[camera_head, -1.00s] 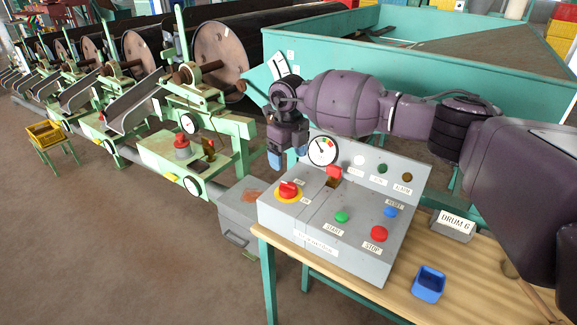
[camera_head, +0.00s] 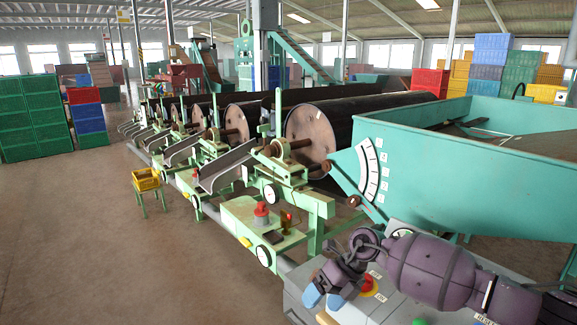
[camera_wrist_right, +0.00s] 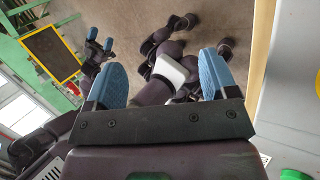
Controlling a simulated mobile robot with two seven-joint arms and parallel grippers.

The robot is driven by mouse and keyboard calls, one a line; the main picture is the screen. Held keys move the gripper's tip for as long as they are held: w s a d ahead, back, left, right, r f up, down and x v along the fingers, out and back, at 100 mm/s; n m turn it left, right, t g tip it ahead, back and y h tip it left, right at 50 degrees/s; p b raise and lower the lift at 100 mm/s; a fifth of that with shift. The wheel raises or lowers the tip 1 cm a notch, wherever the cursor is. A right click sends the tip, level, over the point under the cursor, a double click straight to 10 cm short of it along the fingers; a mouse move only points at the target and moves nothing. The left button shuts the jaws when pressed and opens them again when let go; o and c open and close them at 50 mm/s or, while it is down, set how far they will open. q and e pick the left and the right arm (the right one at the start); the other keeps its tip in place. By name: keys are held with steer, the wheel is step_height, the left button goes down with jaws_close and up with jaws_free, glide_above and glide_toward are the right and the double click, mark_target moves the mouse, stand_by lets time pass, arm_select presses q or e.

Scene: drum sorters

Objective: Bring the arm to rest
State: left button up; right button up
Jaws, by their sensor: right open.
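My right arm reaches in from the lower right in the head view. My right gripper (camera_head: 324,299) has blue fingertips and hangs at the left edge of the grey control panel (camera_head: 398,308), partly in front of it. In the right wrist view the right gripper (camera_wrist_right: 162,80) is open, with nothing between its fingers. What looks like my left gripper (camera_wrist_right: 100,40) shows small in the right wrist view, its two blue tips apart. The left arm is not in the head view. A red knob on a yellow ring (camera_head: 370,285) shows just beside the right gripper.
A large teal hopper (camera_head: 470,170) stands behind the right arm. Green drum sorters with a black drum (camera_head: 345,125) run into the distance. A yellow crate on a stand (camera_head: 146,180) is at the left. The floor (camera_head: 90,250) at the left is clear.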

steer(key=s+a+f+m+t+y, duration=0.1)
steer(key=s+a+m+t+y, duration=0.3)
steer(key=s+a+m+y, duration=0.45)
steer(key=s+d+f+m+t+h, duration=0.35)
steer(key=d+m+t, duration=0.35)
steer(key=m, duration=0.3)
steer(key=s+d+f+m+t+h, duration=0.2)
steer(key=d+f+m+t+h, duration=0.15)
steer(key=d+m+t, duration=0.6)
steer(key=s+d+f+m+g+h, duration=0.3)
steer(key=s+d+f+m+h, duration=0.1)
steer(key=s, duration=0.4)
steer(key=s+d+f+m+g+h, duration=0.4)
steer(key=s+d+f+m, duration=0.2)
steer(key=s+d+m, duration=0.1)
steer(key=shift+s+m+h, duration=0.35)
steer(key=shift+s+m, duration=0.05)
steer(key=shift+m, duration=0.1)
steer(key=shift+g, duration=0.25)
